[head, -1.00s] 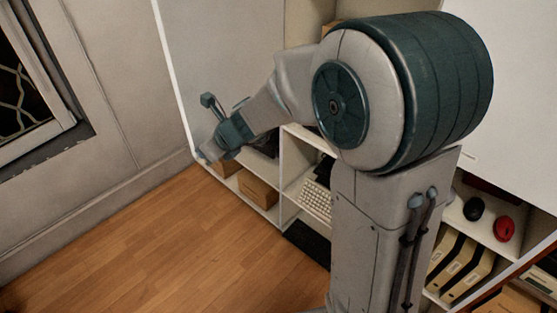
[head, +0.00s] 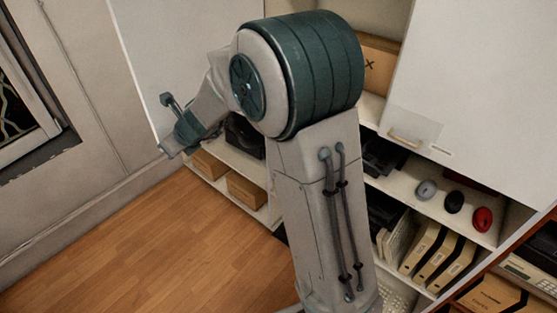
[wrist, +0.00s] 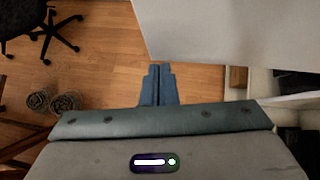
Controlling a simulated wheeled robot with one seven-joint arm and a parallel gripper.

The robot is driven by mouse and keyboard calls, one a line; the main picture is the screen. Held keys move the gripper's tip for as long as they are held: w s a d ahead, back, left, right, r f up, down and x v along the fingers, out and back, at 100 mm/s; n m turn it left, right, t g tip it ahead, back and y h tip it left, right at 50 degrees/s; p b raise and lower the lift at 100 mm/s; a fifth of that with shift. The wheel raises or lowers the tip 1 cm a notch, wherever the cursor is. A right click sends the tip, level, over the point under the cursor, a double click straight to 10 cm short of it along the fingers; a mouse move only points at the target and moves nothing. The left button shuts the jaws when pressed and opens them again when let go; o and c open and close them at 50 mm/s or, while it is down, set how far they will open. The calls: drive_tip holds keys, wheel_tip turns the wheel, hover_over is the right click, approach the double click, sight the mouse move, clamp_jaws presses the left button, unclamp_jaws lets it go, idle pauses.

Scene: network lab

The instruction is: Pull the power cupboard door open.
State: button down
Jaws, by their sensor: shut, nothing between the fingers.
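A white cupboard door (head: 165,50) stands swung open at the upper left of the head view, with its edge toward the left wall. In the wrist view the pale door panel (wrist: 235,28) fills the upper right. My gripper (head: 166,151) is low at the door's free edge, with my arm crossing in front of the cupboard. In the wrist view my gripper's fingers (wrist: 158,72) are together and empty, close to the panel's lower left corner. I cannot tell whether they touch it.
Open shelves hold cardboard boxes (head: 246,190), binders (head: 425,248) and several small round items such as a red one (head: 482,219). The wooden floor (head: 130,250) is clear at the left. A wheeled black chair (wrist: 55,35) and two wire-like coils (wrist: 66,102) stand on the floor.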

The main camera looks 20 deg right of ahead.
drive_tip(key=s+d+r, duration=0.6)
drive_tip(key=s+r, duration=0.1)
drive_tip(key=s, duration=0.2)
drive_tip(key=s+d+n+g+h, duration=0.1)
drive_tip(key=s+d+n+h, duration=0.1)
drive_tip(key=s+d+n, duration=0.2)
drive_tip(key=s+d+f+n+g+h+b, duration=0.1)
drive_tip(key=s+d+n, duration=0.3)
drive_tip(key=s+n, duration=0.6)
drive_tip(key=s+d+f+n+g+h, duration=0.1)
drive_tip(key=s+d+n, duration=0.4)
drive_tip(key=n, duration=0.9)
drive_tip(key=s+h, duration=0.1)
drive_tip(key=s, duration=0.2)
drive_tip(key=shift+h, duration=0.4)
